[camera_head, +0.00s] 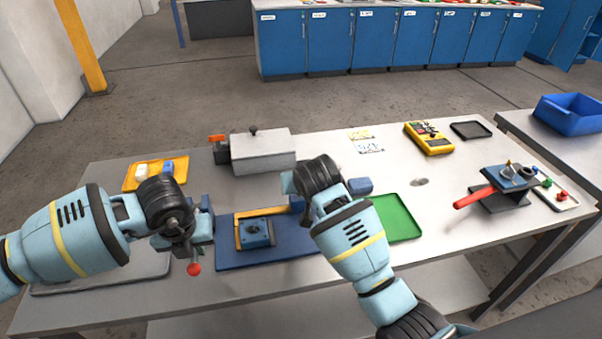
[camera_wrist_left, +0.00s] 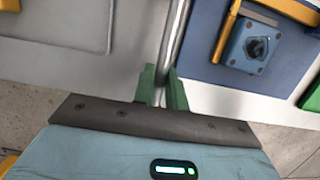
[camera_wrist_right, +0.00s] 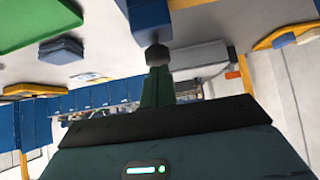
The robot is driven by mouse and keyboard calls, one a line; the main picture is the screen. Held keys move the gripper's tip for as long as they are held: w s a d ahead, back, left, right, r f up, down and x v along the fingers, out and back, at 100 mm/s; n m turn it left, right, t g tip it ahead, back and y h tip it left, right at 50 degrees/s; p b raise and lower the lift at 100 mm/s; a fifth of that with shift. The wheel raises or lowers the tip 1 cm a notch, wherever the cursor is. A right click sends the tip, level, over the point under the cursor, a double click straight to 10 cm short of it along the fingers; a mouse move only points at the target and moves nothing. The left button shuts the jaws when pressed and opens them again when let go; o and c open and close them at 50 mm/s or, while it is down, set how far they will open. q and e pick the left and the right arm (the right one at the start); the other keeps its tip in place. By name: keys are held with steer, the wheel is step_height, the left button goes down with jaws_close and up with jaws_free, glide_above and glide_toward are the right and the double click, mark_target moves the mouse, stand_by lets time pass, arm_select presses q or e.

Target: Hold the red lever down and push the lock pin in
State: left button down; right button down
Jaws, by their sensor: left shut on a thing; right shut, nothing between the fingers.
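A lever with a thin metal rod (camera_wrist_left: 176,35) and a red ball knob (camera_head: 194,268) hangs at the front left of the table. My left gripper (camera_wrist_left: 163,80) is shut around the rod. In the head view my left gripper (camera_head: 188,246) sits just above the red knob and hides most of the lever. My right gripper (camera_wrist_right: 158,75) is shut and empty. Its tips are close to a dark knob (camera_wrist_right: 158,54) in front of a blue block (camera_wrist_right: 150,18); I cannot tell whether they touch. This knob may be the lock pin. My right arm hides that spot in the head view.
A red-handled device (camera_head: 475,197) stands farther right.

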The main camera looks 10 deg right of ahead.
arm_select(q)
steer(key=shift+s+f, duration=0.1)
steer(key=shift+f, duration=0.1)
arm_select(e)
steer(key=shift+s+f, duration=0.15)
steer(key=shift+f, duration=0.35)
steer(key=shift+r, duration=0.1)
steer(key=s+r, duration=0.7)
steer(key=r, duration=0.4)
steer(key=shift+r, duration=0.4)
steer(key=shift+w, duration=0.1)
arm_select(q)
steer(key=c, duration=1.3)
jaws_free()
steer(key=shift+r, duration=0.1)
